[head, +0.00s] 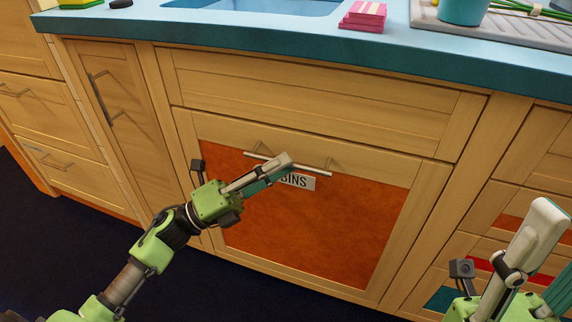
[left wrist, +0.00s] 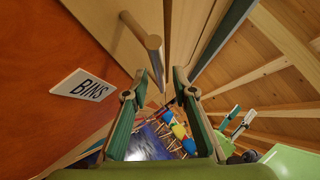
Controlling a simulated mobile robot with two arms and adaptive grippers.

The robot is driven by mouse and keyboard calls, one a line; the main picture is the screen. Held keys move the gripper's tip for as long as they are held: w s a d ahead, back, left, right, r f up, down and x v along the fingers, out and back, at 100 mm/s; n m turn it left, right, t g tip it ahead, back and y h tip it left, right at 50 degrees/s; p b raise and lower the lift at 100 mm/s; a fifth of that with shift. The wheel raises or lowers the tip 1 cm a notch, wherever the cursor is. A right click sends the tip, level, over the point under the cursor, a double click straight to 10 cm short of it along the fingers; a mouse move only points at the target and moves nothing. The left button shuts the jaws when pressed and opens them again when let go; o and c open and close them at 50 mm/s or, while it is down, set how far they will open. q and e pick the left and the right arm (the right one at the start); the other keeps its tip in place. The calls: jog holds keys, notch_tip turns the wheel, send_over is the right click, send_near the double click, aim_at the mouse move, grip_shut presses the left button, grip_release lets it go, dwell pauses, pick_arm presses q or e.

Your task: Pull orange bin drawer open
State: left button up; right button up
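The bin drawer has an orange panel (head: 320,235) in a wooden frame, with a white BINS label (head: 298,181). The label also shows in the left wrist view (left wrist: 84,86). The drawer looks closed. Its metal bar handle (head: 318,170) runs across above the label; in the left wrist view the bar (left wrist: 142,32) points away, toward the gap between my fingers. My left gripper (head: 283,162) is at the handle and hides its middle; its fingers (left wrist: 158,93) stand apart. I cannot tell whether they touch the bar. My right gripper (head: 545,240) is at the lower right, away from the drawer; its opening is unclear.
A blue countertop (head: 300,38) with a sink (head: 265,5) overhangs the cabinets. Pink sponges (head: 363,15) and a teal pot (head: 463,10) stand on top. A tall cabinet door (head: 115,110) with a handle is left of the bin drawer. The dark floor (head: 50,245) in front looks clear.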

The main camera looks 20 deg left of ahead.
pick_arm(q)
jog(key=shift+x, duration=0.85)
grip_shut()
jog(key=shift+s, duration=0.2)
